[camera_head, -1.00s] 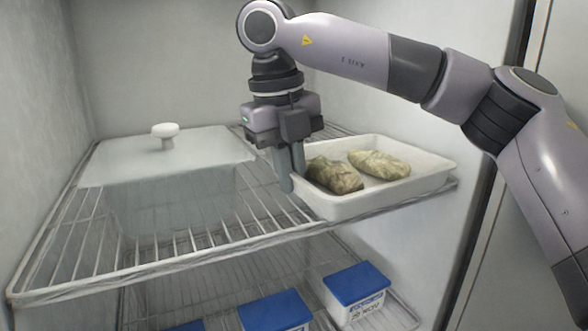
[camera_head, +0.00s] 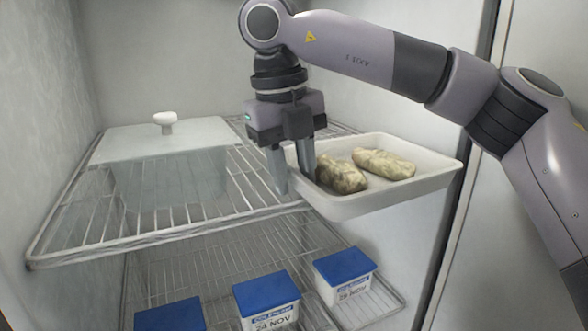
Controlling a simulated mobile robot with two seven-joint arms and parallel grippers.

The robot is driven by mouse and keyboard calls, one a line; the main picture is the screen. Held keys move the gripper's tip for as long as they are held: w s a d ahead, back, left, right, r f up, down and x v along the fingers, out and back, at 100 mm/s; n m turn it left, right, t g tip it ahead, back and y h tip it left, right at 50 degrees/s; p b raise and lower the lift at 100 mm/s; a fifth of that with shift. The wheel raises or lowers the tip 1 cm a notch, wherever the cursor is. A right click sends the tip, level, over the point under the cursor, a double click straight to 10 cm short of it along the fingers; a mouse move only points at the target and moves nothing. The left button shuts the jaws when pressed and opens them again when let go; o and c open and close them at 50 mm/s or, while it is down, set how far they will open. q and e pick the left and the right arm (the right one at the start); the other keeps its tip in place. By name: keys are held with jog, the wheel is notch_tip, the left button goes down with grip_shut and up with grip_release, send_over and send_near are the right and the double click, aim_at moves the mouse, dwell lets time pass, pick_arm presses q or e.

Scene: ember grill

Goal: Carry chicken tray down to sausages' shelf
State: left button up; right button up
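The chicken tray is a white rectangular tray (camera_head: 400,196) at upper shelf height, right of centre. Two pale, mottled greenish-brown pieces (camera_head: 342,174) lie in it, the second (camera_head: 384,163) at the right. The tray juts past the front edge of the upper wire shelf (camera_head: 236,214); its underside is hidden. My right gripper (camera_head: 293,178) points down at the tray's left end, with one finger outside the wall and one inside. It appears shut on that wall. My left gripper is not in view. I see no sausages.
A clear container (camera_head: 170,183) with a whitish lid and white knob stands at the left on the upper shelf. The lower wire shelf (camera_head: 378,304) holds blue-lidded white boxes (camera_head: 266,300) along its front. The cabinet wall and door edge are close at the right.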

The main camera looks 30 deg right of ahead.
jog(key=shift+r, duration=0.1)
notch_tip(320, 180, up, 7)
jog(key=a, duration=0.1)
dwell(0.6)
jog(key=shift+c, duration=0.4)
